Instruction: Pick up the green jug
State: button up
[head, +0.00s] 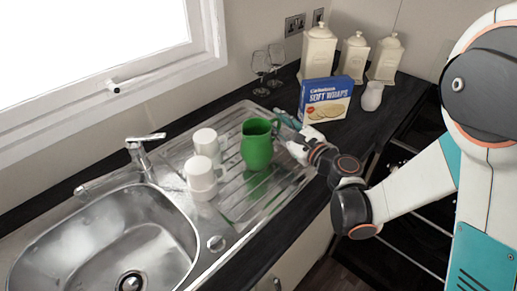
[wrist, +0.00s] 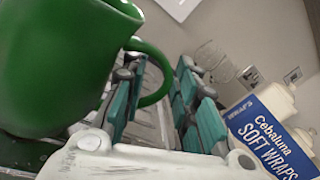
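The green jug (head: 257,146) stands upright on the ridged metal draining board (head: 232,208). Its handle points right, toward my gripper (head: 297,140). In the wrist view the jug (wrist: 60,65) fills the left side, close to the camera. My gripper (wrist: 158,80) is open there, with teal-padded fingers apart. The jug's handle loop shows between the two fingers, and the left finger partly covers it. I cannot tell whether either finger touches the handle.
Two white mugs (head: 203,175) stand left of the jug, beside the sink (head: 110,245). A blue and yellow soft wraps box (head: 325,99), cream canisters (head: 318,52), a small white vase (head: 372,96) and wine glasses (head: 262,66) stand behind. A tap (head: 143,155) rises at left.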

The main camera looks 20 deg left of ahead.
jog(key=shift+a, duration=0.1)
grip_shut()
jog(key=shift+r, duration=0.2)
